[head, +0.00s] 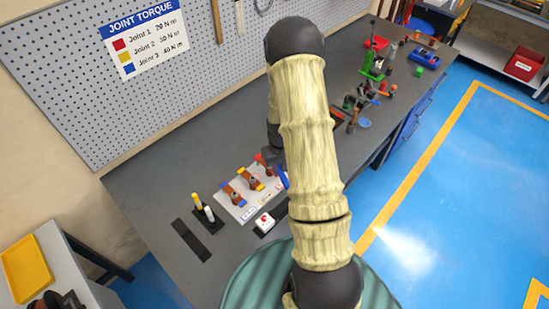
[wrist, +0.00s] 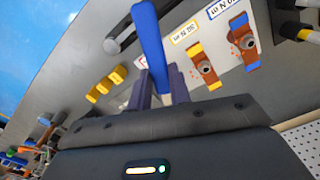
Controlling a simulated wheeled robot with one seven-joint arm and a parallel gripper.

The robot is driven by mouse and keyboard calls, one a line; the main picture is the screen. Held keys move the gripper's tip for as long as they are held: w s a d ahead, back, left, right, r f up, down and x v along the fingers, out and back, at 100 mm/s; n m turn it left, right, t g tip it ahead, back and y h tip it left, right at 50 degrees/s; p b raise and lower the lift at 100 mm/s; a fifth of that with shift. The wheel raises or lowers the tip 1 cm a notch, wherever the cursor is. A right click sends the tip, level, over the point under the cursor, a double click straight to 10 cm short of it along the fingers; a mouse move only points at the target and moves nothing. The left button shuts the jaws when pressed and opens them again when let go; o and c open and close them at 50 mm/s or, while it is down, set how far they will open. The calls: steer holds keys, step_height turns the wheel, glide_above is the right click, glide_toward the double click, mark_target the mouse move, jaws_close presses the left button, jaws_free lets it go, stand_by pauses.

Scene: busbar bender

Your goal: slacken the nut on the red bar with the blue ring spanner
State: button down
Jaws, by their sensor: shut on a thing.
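The blue ring spanner (wrist: 150,45) is held between the dark fingers of my gripper (wrist: 160,90), its shaft pointing away from the wrist. A bit of its blue also shows beside my arm in the head view (head: 282,178). The red bar (head: 262,159) is at the right end of a white board (head: 236,212), mostly hidden by my arm and gripper. I cannot make it out in the wrist view. The yellow-marked bar (wrist: 205,67) and the blue-marked bar (wrist: 243,42) show there, each with a nut. Whether the spanner touches a nut is hidden.
A box with a red button (head: 264,222) and a dark stand with a yellow-topped piece (head: 197,200) are near the board. A green bending tool (head: 374,65) and loose parts stand farther along the bench. A pegboard wall (head: 90,90) runs behind.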

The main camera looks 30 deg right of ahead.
steer(key=shift+w, duration=0.15)
steer(key=shift+s, duration=0.25)
steer(key=shift+f+b, duration=1.9)
steer(key=shift+f, duration=0.8)
